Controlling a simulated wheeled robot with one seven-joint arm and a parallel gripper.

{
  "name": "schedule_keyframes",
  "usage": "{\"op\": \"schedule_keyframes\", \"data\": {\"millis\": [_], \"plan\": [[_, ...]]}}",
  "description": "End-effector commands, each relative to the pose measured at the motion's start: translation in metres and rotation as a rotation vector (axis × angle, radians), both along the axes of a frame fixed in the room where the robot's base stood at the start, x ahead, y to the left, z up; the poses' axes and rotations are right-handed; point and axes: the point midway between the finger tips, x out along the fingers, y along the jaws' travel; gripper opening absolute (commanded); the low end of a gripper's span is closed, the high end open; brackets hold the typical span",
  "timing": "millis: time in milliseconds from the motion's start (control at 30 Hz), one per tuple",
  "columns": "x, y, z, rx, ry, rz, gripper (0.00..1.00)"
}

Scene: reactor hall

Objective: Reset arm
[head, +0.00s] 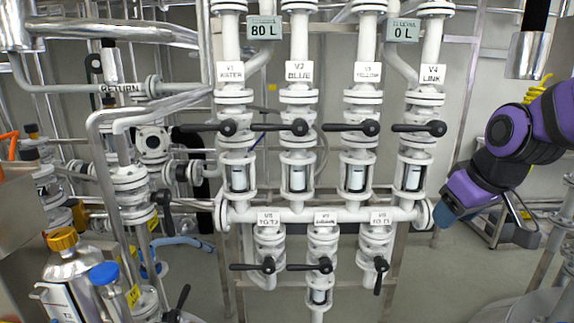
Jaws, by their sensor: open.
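My arm, purple and black, reaches in from the right edge in the head view. It bends down beside the V4 column, and its lowest visible part is a blue-tinted rounded end to the right of the lower manifold. I cannot make out gripper fingers, and I see nothing held. The arm looks apart from the pipes, though the depth is hard to judge.
The white valve manifold (300,215) fills the middle. Its upper black handles (350,128) lie horizontal; one lower-right handle (379,275) points down. Displays read 80 L (263,28) and 0 L (402,31). Bottles (68,268) stand lower left. Floor shows lower right.

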Motion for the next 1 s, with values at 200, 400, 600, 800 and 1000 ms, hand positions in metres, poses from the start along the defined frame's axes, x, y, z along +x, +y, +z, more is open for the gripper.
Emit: {"op": "schedule_keyframes", "data": {"millis": [200, 400, 600, 800, 1000], "plan": [[-0.060, -0.004, 0.035, 0.043, -0.009, -0.116, 0.50], [-0.112, -0.005, 0.053, 0.058, -0.010, -0.227, 0.50], [-0.142, -0.006, 0.058, 0.057, -0.010, -0.296, 0.50], [-0.148, -0.006, 0.059, 0.058, -0.008, -0.313, 0.50], [-0.148, -0.006, 0.059, 0.058, -0.008, -0.312, 0.50]]}}
